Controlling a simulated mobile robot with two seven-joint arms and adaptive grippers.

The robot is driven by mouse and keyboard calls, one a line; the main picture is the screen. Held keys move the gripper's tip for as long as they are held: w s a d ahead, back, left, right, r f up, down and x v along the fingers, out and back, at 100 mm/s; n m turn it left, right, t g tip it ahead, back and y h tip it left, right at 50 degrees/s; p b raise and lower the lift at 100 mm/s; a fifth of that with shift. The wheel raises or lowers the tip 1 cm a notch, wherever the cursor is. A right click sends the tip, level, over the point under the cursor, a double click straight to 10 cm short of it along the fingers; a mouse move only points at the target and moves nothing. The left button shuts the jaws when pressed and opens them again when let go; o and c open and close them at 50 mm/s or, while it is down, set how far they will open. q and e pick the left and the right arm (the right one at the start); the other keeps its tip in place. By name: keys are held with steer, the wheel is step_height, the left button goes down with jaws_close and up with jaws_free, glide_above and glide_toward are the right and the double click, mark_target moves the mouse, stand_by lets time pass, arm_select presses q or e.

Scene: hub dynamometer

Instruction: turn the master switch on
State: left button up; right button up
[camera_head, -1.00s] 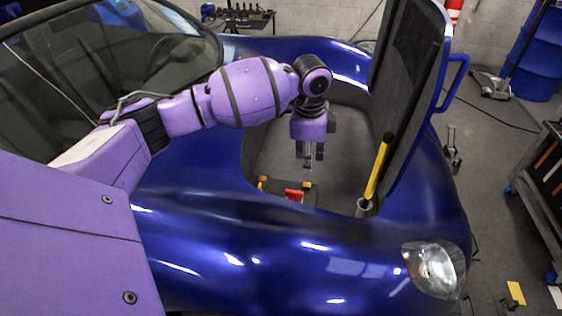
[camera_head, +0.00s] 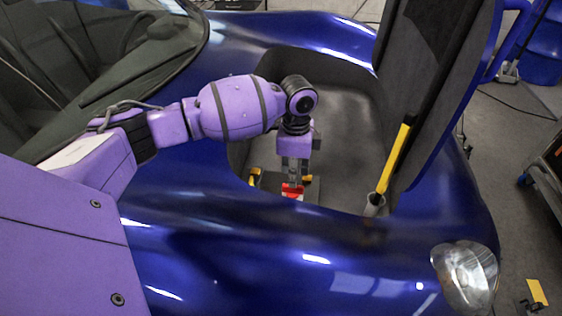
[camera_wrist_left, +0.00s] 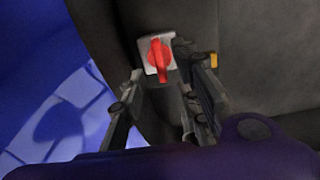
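The master switch (camera_head: 292,190) is a red handle on a pale plate inside the open compartment of the blue car. In the left wrist view the red switch handle (camera_wrist_left: 160,58) stands upright on its plate (camera_wrist_left: 147,68), just beyond my fingertips. My left gripper (camera_head: 294,176) points down directly above the switch. In the left wrist view the left gripper (camera_wrist_left: 168,84) has its fingers spread apart, with nothing between the pads. Whether a fingertip touches the handle cannot be told. My right gripper is in neither view.
Yellow pieces (camera_head: 255,177) flank the switch area. A black-and-yellow strut (camera_head: 395,160) stands right of the gripper and holds up the raised lid (camera_head: 430,90). The compartment floor (camera_head: 345,120) behind the gripper is free. The blue bodywork (camera_head: 270,245) rises in front.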

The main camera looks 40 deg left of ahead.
mark_target(293, 190)
arm_select(q)
steer(key=shift+f+b, duration=0.6)
steer(key=shift+f, duration=1.8)
steer(key=shift+c, duration=0.3)
jaws_close()
